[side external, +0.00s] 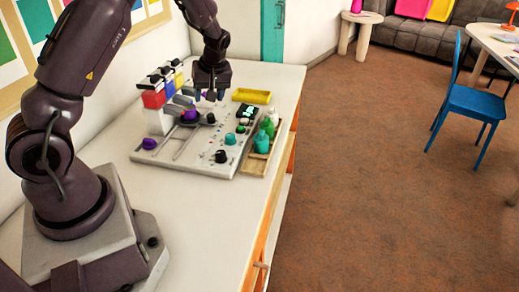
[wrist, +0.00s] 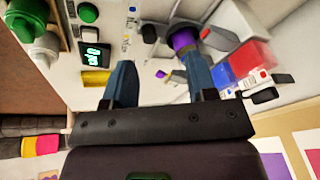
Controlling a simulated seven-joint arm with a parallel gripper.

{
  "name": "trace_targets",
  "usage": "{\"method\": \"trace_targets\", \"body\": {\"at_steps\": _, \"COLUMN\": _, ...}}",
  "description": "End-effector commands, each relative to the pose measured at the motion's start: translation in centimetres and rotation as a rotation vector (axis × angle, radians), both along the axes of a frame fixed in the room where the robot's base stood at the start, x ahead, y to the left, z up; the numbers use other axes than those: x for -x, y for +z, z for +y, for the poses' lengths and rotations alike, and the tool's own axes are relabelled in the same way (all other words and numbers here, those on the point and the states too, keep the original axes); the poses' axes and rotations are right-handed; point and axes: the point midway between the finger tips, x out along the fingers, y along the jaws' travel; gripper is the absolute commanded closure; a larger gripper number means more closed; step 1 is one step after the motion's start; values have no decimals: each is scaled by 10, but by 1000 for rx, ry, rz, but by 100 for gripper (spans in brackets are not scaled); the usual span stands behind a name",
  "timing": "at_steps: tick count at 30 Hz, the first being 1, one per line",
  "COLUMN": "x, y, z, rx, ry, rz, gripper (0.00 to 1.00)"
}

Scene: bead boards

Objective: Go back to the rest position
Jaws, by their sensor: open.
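My gripper (side external: 210,95) hangs over the far part of the white bead board (side external: 205,165) on the bench. In the side view, purple pieces (side external: 190,114) show below and left of the gripper, and another purple knob (side external: 149,143) sits at the board's near left corner.
Red, blue and yellow blocks (side external: 154,99) stand along the board's wall side. A yellow tray (side external: 251,96) lies beyond the board. Green and white bottles (side external: 262,142) stand in a wooden tray (side external: 252,164) on the right. The near bench top (side external: 190,215) is clear.

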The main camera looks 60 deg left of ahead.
Motion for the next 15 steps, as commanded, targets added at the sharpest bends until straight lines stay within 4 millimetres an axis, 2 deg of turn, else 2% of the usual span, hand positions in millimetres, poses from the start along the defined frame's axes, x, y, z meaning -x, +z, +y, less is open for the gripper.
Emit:
{"method": "trace_targets", "body": {"at_steps": 1, "x": 7, "y": 5, "z": -16, "rx": 47, "ry": -73, "rz": 24, "gripper": 48}}
{"method": "trace_targets", "body": {"at_steps": 8, "x": 27, "y": 45, "z": -85, "rx": 204, "ry": -399, "rz": 44, "gripper": 48}}
{"method": "trace_targets", "body": {"at_steps": 15, "x": 63, "y": 105, "z": -164, "rx": 281, "ry": -811, "rz": -12, "gripper": 48}}
